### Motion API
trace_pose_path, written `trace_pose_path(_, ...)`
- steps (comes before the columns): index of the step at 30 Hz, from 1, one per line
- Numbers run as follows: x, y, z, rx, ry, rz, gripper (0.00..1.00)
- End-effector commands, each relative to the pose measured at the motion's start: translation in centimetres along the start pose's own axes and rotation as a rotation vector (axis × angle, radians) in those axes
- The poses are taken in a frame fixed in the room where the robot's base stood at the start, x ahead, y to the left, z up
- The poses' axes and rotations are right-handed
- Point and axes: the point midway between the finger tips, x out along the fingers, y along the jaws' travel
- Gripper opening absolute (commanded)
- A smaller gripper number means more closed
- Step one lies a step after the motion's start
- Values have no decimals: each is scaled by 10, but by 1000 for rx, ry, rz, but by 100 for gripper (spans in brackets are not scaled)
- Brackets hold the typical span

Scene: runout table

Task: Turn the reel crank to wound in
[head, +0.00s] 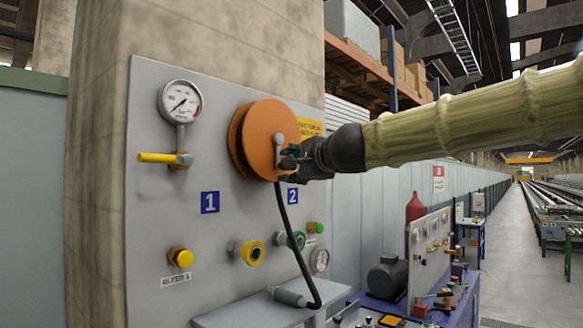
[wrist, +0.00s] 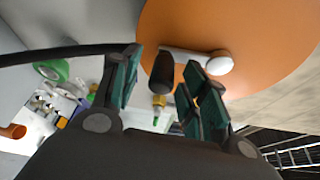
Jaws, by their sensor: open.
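The orange reel (head: 268,135) is mounted on the grey wall panel; it fills the upper right of the wrist view (wrist: 265,30). Its crank has a pale arm (wrist: 192,56) running from a round hub (wrist: 220,63) to a dark grip (wrist: 162,73). In the head view the crank's pale hub (head: 279,140) shows, and the grip is hidden by my gripper. My gripper (head: 288,157) is at the reel's right face. In the wrist view my gripper (wrist: 165,85) is open, with the dark grip appearing between its fingers; contact cannot be told.
A black hose (head: 290,235) hangs from the reel to a fitting on the grey ledge (head: 250,312). A gauge (head: 181,102) and yellow-handled valve (head: 160,158) are left of the reel. Yellow (head: 252,253) and green knobs sit below. The right aisle is open.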

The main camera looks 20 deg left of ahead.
Motion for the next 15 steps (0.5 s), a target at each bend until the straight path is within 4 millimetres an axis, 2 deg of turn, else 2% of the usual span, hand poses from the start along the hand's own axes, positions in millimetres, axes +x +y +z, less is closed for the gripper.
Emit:
trace_pose_path(5,-23,-1,0,0,0,-1,44)
trace_pose_path(15,-84,0,0,0,0,0,44)
